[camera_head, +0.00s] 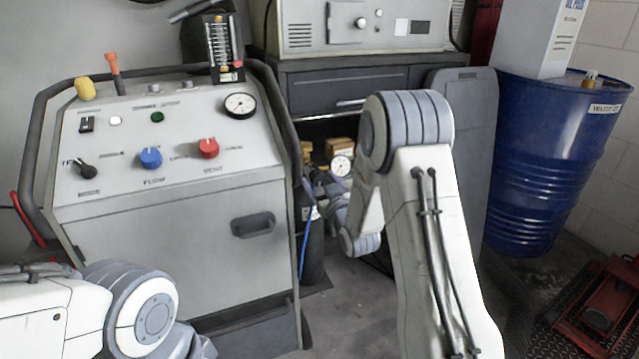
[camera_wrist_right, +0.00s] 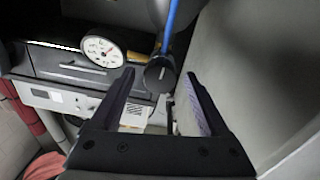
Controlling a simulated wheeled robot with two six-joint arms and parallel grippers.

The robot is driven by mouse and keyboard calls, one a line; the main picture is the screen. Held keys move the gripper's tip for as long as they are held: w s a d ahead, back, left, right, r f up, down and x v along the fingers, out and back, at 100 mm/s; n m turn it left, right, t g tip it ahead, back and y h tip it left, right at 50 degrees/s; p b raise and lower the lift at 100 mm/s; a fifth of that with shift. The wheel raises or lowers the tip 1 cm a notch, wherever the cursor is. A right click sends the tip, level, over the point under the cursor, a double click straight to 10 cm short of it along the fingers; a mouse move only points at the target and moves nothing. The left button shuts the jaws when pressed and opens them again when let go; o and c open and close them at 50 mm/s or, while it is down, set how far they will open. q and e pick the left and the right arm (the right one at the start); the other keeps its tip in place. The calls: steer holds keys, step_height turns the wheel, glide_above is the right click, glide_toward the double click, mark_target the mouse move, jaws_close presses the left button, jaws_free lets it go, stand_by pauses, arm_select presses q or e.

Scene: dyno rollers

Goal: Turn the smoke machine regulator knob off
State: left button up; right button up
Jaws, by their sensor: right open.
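The smoke machine (camera_head: 160,240) is the grey console at the left of the head view. Beside it stands a dark gas bottle (camera_head: 313,245) with a regulator and a white-faced gauge (camera_head: 341,165). In the right wrist view the round black regulator knob (camera_wrist_right: 159,75) shows at the far end of the jaws, beside the gauge (camera_wrist_right: 101,51). My right gripper (camera_wrist_right: 158,80) is open, its fingertips either side of the knob in the picture; contact cannot be told. In the head view my right arm partly hides the regulator. My left gripper is out of view; only its arm shows.
A blue hose (camera_wrist_right: 170,22) runs by the knob. The console's side is close to the bottle. A dark cabinet (camera_head: 375,88) stands behind, a blue barrel (camera_head: 545,165) at the right, and a red jack (camera_head: 603,318) on the floor at the lower right.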

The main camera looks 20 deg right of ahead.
jaws_close()
